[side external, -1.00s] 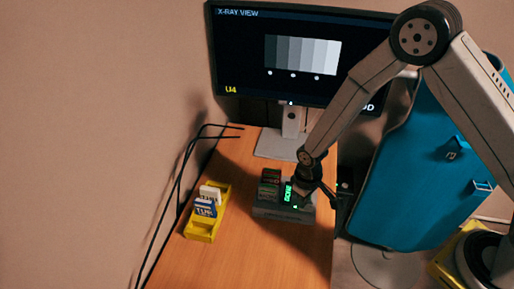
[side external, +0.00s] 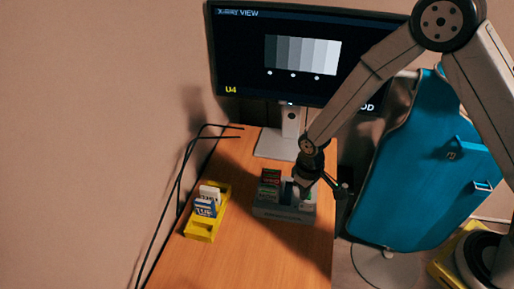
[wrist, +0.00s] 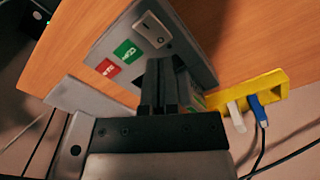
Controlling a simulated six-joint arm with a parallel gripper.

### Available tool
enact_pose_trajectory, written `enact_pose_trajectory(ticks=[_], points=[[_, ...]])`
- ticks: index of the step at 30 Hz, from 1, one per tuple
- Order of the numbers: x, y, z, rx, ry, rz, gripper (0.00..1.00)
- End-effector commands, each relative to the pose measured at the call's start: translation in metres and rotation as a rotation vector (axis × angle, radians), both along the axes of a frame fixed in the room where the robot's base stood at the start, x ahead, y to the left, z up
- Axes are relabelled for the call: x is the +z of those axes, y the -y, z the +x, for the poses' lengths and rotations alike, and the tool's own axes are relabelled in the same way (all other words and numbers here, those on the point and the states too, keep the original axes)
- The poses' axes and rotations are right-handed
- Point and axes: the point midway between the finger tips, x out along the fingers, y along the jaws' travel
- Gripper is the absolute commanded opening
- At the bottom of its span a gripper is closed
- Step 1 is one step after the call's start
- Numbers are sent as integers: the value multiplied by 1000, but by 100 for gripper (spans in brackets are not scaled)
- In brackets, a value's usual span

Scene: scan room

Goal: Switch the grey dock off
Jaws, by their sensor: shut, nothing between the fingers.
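The grey dock (side external: 285,212) sits on the wooden desk, below the monitor. Its front shows no green light. A dark cartridge with red and green parts (side external: 269,182) stands at its left side. In the wrist view, the dock's grey top (wrist: 182,24) carries a rocker switch (wrist: 152,30) and a green and a red label. My gripper (side external: 304,190) is over the right part of the dock, partly hiding it. In the wrist view, its fingers (wrist: 164,68) are shut and empty, close to the switch. I cannot tell whether they touch the dock.
A yellow tray (side external: 199,229) holding a white and a blue item stands left of the dock. The monitor (side external: 230,60) stands behind, its base (side external: 272,148) on the desk. Black cables run along the desk's left edge.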

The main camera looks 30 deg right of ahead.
Motion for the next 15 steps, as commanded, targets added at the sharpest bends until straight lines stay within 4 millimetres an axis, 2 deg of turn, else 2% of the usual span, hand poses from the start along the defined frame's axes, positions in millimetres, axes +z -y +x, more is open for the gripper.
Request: enact_pose_trajectory(ticks=[15], points=[[29,0,0,0,1,0,0]])
